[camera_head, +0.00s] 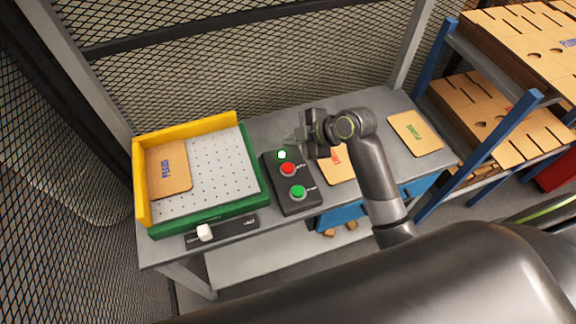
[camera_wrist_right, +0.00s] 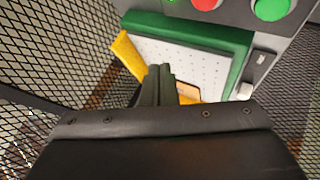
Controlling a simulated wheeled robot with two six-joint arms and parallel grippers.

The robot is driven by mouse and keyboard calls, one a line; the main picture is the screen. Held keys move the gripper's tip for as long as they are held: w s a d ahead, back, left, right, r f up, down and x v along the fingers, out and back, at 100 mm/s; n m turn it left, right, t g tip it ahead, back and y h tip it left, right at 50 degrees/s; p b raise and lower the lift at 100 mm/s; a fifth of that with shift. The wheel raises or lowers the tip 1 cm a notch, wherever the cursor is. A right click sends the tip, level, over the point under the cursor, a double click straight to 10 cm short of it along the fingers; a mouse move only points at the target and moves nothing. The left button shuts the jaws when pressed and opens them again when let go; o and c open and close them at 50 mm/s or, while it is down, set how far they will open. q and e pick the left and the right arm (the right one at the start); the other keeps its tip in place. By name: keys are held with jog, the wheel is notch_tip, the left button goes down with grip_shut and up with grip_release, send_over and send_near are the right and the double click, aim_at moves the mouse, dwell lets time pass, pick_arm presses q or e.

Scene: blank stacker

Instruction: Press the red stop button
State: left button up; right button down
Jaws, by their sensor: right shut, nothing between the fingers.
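The red stop button (camera_head: 288,168) sits on a dark control box (camera_head: 298,206) on the grey table, between a small white light and a green button (camera_head: 298,192). In the right wrist view the red button (camera_wrist_right: 206,3) is at the top edge, partly cut off, beside the green button (camera_wrist_right: 271,8). My right gripper (camera_head: 301,140) is just right of and behind the box's far end, above the table, apart from the red button as far as I can see. In the wrist view its fingers (camera_wrist_right: 160,72) are together and empty. My left gripper is not in view.
A tray with yellow and green walls (camera_head: 195,222) holds a tan board (camera_head: 168,169) left of the box. A black strip with a white knob (camera_head: 204,232) is in front. Tan boards lie to the right, and a blue-framed rack (camera_head: 432,62) stands beyond. Mesh fencing is behind.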

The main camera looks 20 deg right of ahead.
jog(key=b, duration=0.7)
send_over(292, 168)
notch_tip(292, 168, down, 8)
jog(key=shift+r, duration=0.1)
jog(key=shift+f+b, duration=0.3)
jog(key=shift+f, duration=0.25)
jog(key=shift+f, duration=0.1)
dwell(1.1)
jog(key=shift+f, duration=0.3)
jog(key=shift+s+f+b, duration=0.1)
jog(key=shift+f+b, duration=0.4)
jog(key=shift+b, duration=0.05)
dwell(0.6)
jog(key=shift+r, duration=0.1)
jog(key=shift+r+p, duration=0.8)
jog(key=shift+p, duration=0.1)
